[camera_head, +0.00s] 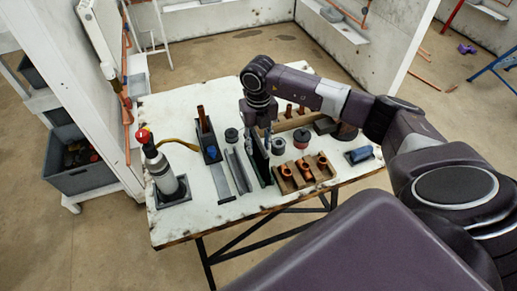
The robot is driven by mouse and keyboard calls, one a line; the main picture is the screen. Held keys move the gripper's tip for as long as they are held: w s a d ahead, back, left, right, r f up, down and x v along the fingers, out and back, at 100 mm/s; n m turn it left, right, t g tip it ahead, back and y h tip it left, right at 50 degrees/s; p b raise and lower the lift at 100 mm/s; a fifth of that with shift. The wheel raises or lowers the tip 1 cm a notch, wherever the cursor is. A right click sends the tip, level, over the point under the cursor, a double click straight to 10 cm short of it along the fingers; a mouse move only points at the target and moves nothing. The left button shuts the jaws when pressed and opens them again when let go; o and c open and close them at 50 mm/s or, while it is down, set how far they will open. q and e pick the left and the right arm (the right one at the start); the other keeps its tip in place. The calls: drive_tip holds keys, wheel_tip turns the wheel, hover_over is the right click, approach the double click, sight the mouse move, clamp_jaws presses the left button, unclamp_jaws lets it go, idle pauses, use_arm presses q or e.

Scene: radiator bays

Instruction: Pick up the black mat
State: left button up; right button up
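A black upright panel, which looks like the black mat (259,163), stands on edge near the middle of the white worktable (170,118). It is beside a grey channel-shaped holder (238,170). My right gripper (258,128) points down at the top of this black panel, and its fingers overlap the panel's upper part in the picture. The fingers are small and dark against it, so I cannot tell whether they are closed on it. My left gripper is not in view.
A torch with a red knob (159,168) stands at the table's left. A wooden rack with copper fittings (305,173) is right of the panel. A blue item on a dark tray (360,154) lies at the right edge. A grey crate (80,175) is at the left.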

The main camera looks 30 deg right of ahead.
drive_tip(key=shift+c, duration=0.7)
clamp_jaws()
drive_tip(key=shift+r, duration=0.15)
